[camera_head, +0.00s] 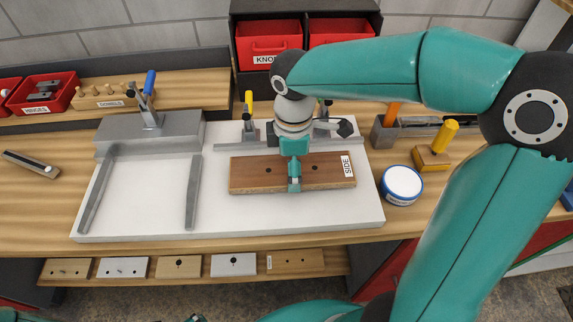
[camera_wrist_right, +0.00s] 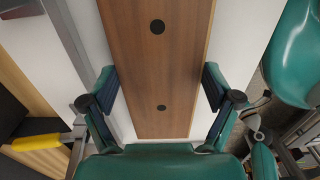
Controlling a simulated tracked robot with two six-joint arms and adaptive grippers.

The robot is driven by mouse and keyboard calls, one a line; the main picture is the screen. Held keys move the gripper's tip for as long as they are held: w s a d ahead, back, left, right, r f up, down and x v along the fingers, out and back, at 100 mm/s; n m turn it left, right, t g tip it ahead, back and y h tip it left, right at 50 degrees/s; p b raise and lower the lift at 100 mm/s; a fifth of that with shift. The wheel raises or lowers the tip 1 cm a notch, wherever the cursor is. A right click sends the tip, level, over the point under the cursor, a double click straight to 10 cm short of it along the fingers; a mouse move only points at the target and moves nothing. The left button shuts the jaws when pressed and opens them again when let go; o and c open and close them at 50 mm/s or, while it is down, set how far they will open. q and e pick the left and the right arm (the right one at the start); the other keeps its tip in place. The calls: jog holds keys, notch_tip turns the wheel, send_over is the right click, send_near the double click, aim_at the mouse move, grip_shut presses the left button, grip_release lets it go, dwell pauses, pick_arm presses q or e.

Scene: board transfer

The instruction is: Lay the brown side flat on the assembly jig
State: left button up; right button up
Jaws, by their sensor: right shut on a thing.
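The brown side (camera_head: 250,174) is a long wood-grain board with dark holes and a white SIDE label at its right end. It is level over the right part of the white assembly jig (camera_head: 140,222), in front of a grey fence; I cannot tell whether it touches the plate. My right gripper (camera_head: 294,184) comes down from above and is shut across the board's middle. The right wrist view shows the board (camera_wrist_right: 158,70) between its two fingers (camera_wrist_right: 160,92). Only a sliver of what may be my left gripper (camera_head: 195,318) shows at the bottom edge.
Toggle clamps, one with a blue handle (camera_head: 150,82) and one yellow (camera_head: 248,100), stand at the jig's back. Grey rails (camera_head: 193,192) lie on its left half. A white and blue tub (camera_head: 402,185) and a yellow-handled tool (camera_head: 434,155) stand right of it.

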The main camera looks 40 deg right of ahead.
jog(key=shift+f, duration=0.4)
dwell(0.5)
jog(key=o, duration=1.1)
jog(key=shift+o, duration=0.2)
notch_tip(320, 180, up, 12)
jog(key=shift+f, duration=0.1)
